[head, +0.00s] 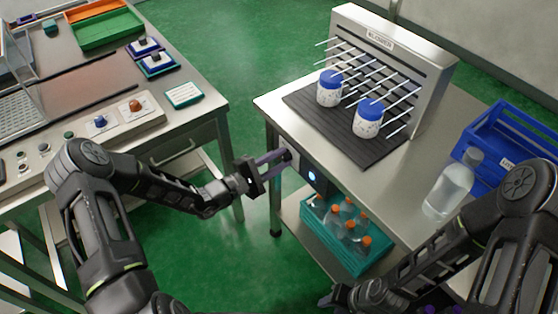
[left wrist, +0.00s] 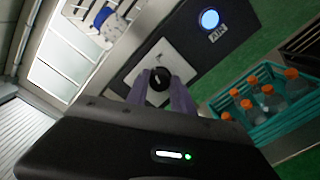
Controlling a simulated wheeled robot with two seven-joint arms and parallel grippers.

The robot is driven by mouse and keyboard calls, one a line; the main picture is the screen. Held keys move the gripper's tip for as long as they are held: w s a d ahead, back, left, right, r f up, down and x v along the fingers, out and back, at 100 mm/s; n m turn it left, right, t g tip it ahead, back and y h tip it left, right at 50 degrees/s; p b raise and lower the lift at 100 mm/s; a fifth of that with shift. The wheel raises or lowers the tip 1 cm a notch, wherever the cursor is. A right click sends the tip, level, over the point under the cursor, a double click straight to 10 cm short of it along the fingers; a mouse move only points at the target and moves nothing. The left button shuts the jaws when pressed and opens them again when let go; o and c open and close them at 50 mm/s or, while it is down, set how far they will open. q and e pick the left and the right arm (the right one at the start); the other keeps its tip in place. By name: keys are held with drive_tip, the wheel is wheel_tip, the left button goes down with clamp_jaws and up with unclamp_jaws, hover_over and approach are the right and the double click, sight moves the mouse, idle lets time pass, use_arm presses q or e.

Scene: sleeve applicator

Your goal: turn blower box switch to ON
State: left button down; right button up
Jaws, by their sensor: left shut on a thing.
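The blower box (head: 318,186) is a dark panel under the front edge of the right-hand table, with a lit blue lamp labelled AIR (left wrist: 209,19). Beside the lamp is a pale switch plate (left wrist: 178,62) with a round black knob (left wrist: 158,84) bearing a white mark. My left gripper (head: 285,157) reaches the knob from the left. In the left wrist view its purple fingers (left wrist: 158,92) are shut on the knob, one on each side. My right gripper (head: 342,296) is low at the bottom edge, largely hidden, and its fingers cannot be made out.
A teal crate (head: 330,240) of orange-capped bottles stands on the shelf below the box. Two blue-lidded jars stand on the black mat (head: 345,140) before the rack. A clear bottle (head: 449,190) and blue crate (head: 512,140) are at right. Green floor separates the tables.

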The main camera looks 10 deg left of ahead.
use_arm(q)
drive_tip(key=m+b, duration=0.2)
drive_tip(key=m, duration=0.3)
drive_tip(key=shift+f, duration=0.1)
idle(0.3)
drive_tip(key=c, duration=1.1)
unclamp_jaws()
drive_tip(key=v, duration=0.7)
drive_tip(key=shift+s+a+b, duration=0.2)
drive_tip(key=shift+s+b, duration=0.15)
drive_tip(key=shift+b, duration=0.05)
